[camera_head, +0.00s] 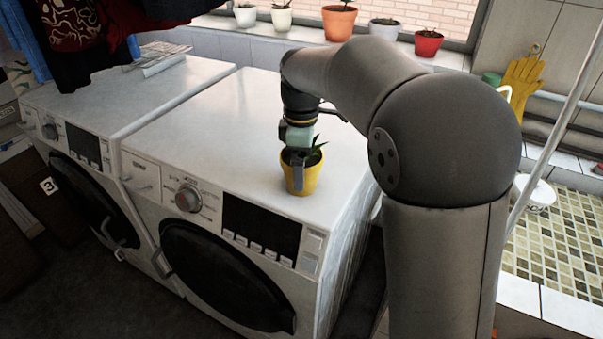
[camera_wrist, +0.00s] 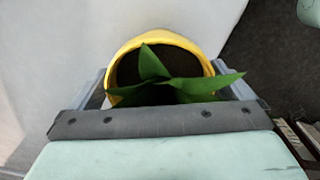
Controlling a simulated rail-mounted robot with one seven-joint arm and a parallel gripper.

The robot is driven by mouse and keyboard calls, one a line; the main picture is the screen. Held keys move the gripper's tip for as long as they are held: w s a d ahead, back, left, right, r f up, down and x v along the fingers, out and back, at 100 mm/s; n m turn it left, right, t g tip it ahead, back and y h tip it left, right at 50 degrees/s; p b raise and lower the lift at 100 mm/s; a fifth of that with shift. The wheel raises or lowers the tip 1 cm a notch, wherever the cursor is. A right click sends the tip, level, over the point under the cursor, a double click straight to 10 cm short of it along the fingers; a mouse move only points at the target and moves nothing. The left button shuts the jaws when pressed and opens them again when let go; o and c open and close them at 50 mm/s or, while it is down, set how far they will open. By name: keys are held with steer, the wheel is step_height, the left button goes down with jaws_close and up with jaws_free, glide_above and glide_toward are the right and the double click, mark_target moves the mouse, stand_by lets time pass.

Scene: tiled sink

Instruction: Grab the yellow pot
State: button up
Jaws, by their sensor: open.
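The yellow pot (camera_head: 302,180) with a small green plant stands upright on the top of the right washing machine, near its front edge. In the wrist view the yellow pot (camera_wrist: 125,52) shows dark soil and green leaves. My gripper (camera_head: 298,172) is right at the pot, coming down from above and behind it. In the wrist view my gripper (camera_wrist: 168,88) has one finger on each side of the pot, and the jaws are open around it. Part of the pot is hidden behind the gripper's body and the leaves.
A second washing machine (camera_head: 120,95) stands to the left, with papers (camera_head: 160,58) on top. Several potted plants line the windowsill behind, including a red pot (camera_head: 428,43). Yellow gloves (camera_head: 522,78) hang at the right. The machine top left of the pot is clear.

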steer(key=shift+f, duration=0.75)
steer(key=c, duration=1.1)
steer(key=shift+r, duration=0.15)
